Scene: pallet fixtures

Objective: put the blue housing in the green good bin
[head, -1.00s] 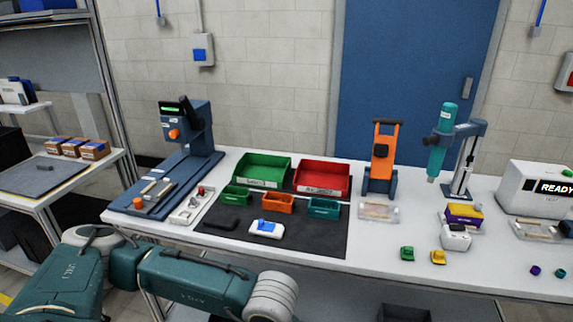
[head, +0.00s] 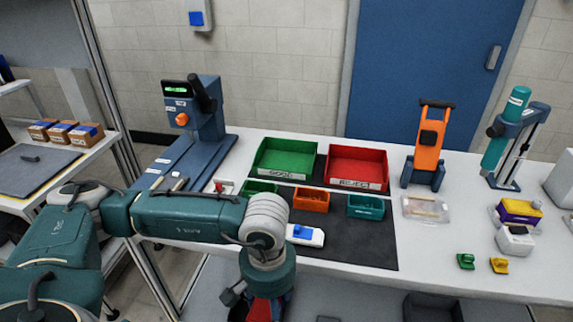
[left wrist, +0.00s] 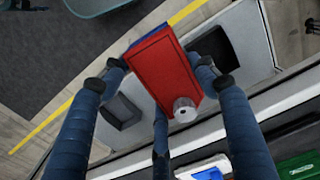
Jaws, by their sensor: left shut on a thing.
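My left gripper (left wrist: 160,76) is shut on a box (left wrist: 163,68) with a red face, a pale round knob and blue along one edge. I cannot tell whether this box is the blue housing. In the head view, the gripper hangs in front of the bench at the bottom, where the box's red face (head: 266,308) shows partly. My right gripper is not in view.
The red bin (head: 357,168) stands beside the green one. Small green, orange (head: 311,200) and teal (head: 366,207) trays sit in front. A white fixture with a blue part (head: 305,235) lies on the dark mat. A blue press (head: 205,112) stands at left, an orange one (head: 431,145) at right.

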